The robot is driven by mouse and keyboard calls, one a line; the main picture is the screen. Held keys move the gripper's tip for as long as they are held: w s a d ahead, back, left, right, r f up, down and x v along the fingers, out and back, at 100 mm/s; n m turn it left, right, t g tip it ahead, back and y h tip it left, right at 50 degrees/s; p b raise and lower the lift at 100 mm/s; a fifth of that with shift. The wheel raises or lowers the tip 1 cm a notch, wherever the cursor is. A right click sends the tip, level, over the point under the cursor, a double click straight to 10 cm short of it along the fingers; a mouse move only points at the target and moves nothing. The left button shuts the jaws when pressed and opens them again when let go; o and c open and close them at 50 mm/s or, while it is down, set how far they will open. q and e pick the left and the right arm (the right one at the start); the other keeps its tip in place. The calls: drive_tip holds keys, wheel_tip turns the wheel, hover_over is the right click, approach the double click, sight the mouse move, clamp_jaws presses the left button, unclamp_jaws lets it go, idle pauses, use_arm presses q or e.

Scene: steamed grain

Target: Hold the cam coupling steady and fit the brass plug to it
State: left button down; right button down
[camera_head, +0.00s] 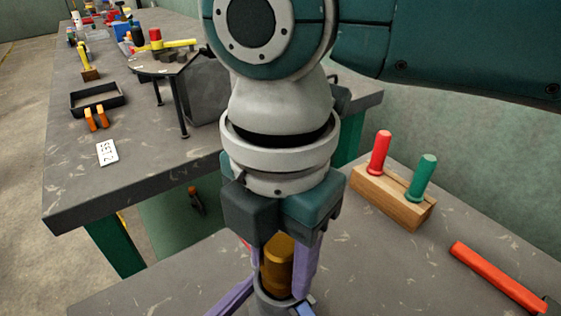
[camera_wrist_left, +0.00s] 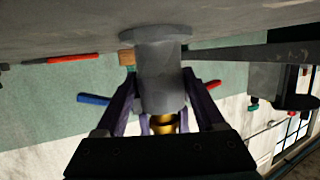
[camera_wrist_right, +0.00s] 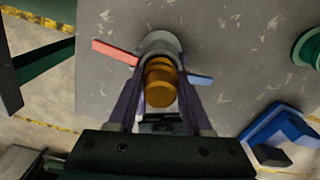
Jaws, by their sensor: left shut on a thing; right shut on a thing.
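The brass plug (camera_head: 279,262) is upright between the purple fingers of my right gripper (camera_head: 283,268), which is shut on it. It also shows in the right wrist view (camera_wrist_right: 160,84). The grey cam coupling (camera_head: 268,302) is directly below; its round rim (camera_wrist_right: 163,40) surrounds or borders the plug's lower end. I cannot tell how deep the plug sits. In the left wrist view the coupling body (camera_wrist_left: 160,80) is between the fingers of my left gripper (camera_wrist_left: 163,98), shut on it. A red lever (camera_wrist_right: 115,52) and a blue lever (camera_wrist_right: 201,80) stick out from its sides.
A wooden block (camera_head: 392,202) with a red and a green peg stands to the right, near a red bar (camera_head: 498,278). The far bench holds a black tray (camera_head: 97,101), orange pieces (camera_head: 97,118) and a white card (camera_head: 107,152).

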sight(280, 246)
drive_tip(key=shift+f, duration=0.15)
drive_tip(key=shift+r, duration=0.3)
idle(0.4)
drive_tip(key=shift+c, duration=1.2)
unclamp_jaws()
wheel_tip(280, 246, up, 12)
